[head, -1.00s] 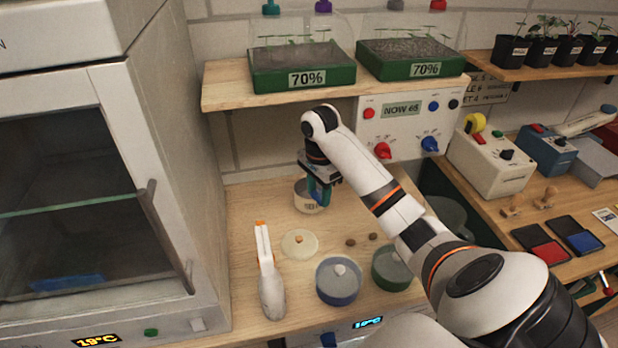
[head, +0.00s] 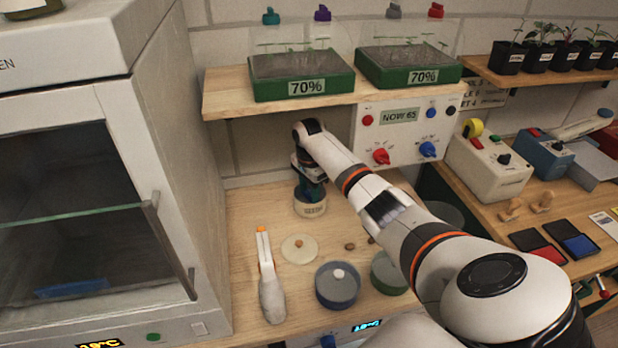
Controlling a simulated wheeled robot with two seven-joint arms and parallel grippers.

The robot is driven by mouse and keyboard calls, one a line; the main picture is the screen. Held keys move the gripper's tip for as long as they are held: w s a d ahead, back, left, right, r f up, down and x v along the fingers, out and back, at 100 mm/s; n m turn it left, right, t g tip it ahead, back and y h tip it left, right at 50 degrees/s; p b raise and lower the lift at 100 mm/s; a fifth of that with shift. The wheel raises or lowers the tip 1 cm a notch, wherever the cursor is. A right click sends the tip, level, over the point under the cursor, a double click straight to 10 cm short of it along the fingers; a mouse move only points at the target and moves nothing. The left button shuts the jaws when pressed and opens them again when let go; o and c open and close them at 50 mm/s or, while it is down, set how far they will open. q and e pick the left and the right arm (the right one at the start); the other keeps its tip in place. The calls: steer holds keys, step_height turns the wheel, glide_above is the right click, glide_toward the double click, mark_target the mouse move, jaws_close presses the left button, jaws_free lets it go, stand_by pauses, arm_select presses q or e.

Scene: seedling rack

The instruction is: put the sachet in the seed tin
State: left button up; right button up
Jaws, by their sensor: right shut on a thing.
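The seed tin (head: 310,209) is a small round cream tin with a dark label. It stands upright at the back of the wooden bench. My right gripper (head: 311,195) points down at the tin's open top, its fingertips at or inside the rim. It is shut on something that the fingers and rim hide. I cannot make out the sachet itself, and it shows nowhere else. A round cream lid (head: 299,257) with a brown knob lies flat on the bench in front of the tin. My left gripper is not in view.
The shelf (head: 232,101) with green trays overhangs behind. A white cabinet (head: 188,170) borders the left. A control box (head: 405,133) is behind my arm.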

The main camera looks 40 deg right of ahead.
mark_target(309, 193)
steer(key=shift+w+d+f, duration=0.1)
steer(key=shift+w+f, duration=0.1)
steer(key=shift+f, duration=0.15)
steer(key=shift+f, duration=0.6)
steer(key=o, duration=0.7)
steer(key=shift+c, duration=0.2)
steer(key=shift+r, duration=0.1)
step_height(309, 193, up, 9)
steer(key=shift+f+b, duration=0.2)
steer(key=shift+b, duration=0.2)
steer(key=shift+f, duration=0.1)
